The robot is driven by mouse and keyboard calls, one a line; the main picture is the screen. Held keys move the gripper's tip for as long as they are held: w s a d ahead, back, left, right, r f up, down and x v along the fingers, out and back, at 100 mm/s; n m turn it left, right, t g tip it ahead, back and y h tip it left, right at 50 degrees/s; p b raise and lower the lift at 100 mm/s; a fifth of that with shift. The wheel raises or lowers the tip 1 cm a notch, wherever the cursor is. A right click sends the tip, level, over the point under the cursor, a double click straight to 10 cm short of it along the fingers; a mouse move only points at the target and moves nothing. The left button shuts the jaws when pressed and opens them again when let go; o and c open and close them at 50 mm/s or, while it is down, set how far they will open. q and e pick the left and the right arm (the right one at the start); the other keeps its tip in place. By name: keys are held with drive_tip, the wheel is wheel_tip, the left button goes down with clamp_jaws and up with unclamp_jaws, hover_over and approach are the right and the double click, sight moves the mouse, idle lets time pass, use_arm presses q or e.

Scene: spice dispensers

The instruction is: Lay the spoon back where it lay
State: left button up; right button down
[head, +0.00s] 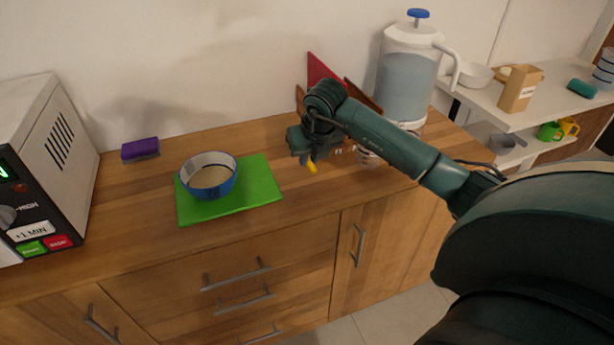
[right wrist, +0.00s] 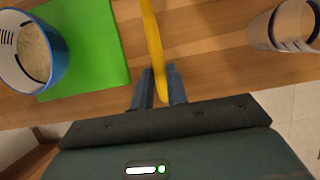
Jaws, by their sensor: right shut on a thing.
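My right gripper (head: 309,155) is above the wooden counter, to the right of the green mat. It is shut on the yellow spoon (head: 312,167), of which only a short piece shows below the fingers. In the right wrist view the spoon (right wrist: 153,45) is a long yellow strip between the two fingers (right wrist: 158,88), running up past the picture's top edge. It lies across the view between the green mat and a clear cup. I cannot tell whether it touches the counter. My left gripper is not in view.
A blue bowl (head: 209,180) with pale contents stands on the green mat (head: 262,188). A purple sponge (head: 140,149) and a microwave (head: 45,165) are at left. The clear cup (right wrist: 284,25) and a water jug (head: 406,75) are at right. Bare counter lies around the mat.

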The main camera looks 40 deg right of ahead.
sight(310, 163)
wheel_tip(310, 163, down, 3)
drive_tip(key=shift+f, duration=0.2)
wheel_tip(310, 163, down, 3)
drive_tip(key=shift+f, duration=0.35)
drive_tip(key=shift+f, duration=0.2)
drive_tip(key=c, duration=1.4)
unclamp_jaws()
drive_tip(key=shift+r, duration=0.1)
